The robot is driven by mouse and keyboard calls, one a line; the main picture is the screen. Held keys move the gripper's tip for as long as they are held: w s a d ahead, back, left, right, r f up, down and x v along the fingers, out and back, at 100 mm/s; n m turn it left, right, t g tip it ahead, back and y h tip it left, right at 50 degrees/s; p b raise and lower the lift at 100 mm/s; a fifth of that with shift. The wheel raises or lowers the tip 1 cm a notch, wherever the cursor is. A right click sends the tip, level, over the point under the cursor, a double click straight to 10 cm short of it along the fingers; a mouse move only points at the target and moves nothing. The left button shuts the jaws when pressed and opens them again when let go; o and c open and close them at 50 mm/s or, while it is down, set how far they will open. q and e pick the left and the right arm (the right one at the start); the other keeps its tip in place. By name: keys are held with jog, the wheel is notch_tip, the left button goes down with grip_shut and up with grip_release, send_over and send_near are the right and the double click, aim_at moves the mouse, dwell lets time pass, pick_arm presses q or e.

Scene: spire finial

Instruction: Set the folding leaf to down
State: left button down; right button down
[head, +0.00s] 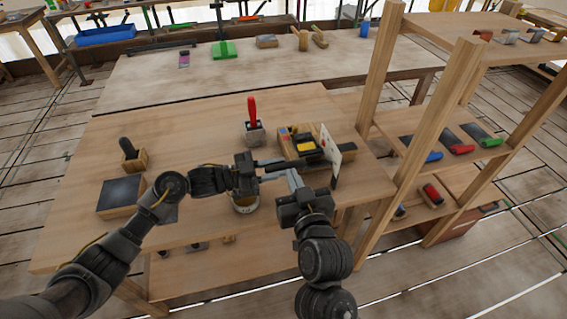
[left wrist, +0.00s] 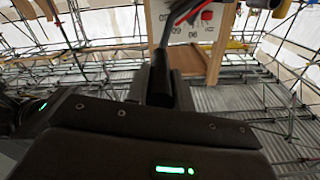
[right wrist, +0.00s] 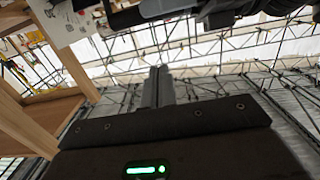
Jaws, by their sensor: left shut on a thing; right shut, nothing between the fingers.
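I cannot tell for sure which board is the folding leaf; the wooden bench top (head: 90,235) lies flat, and no hinge shows clearly. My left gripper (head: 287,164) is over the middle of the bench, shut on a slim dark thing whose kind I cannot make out. The left wrist view shows its dark fingers (left wrist: 160,75) together, with a red and dark shape beyond them. My right gripper (head: 291,176) is shut and empty, close to the left gripper. The right wrist view shows its grey fingers (right wrist: 157,80) pressed together.
A red-handled tool (head: 252,108) stands in a grey block. An open box (head: 286,133) and an upright white card (head: 329,150) are near the grippers. A dark pad (head: 120,197) lies left. A wooden shelf rack (head: 453,90) stands right.

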send_over(284, 164)
jog(key=shift+a, duration=0.25)
jog(key=f, duration=0.1)
jog(key=s+f, duration=0.1)
jog(key=f, duration=0.1)
jog(key=shift+d, duration=0.15)
jog(key=shift+s+f, duration=0.15)
jog(key=shift+f, duration=0.25)
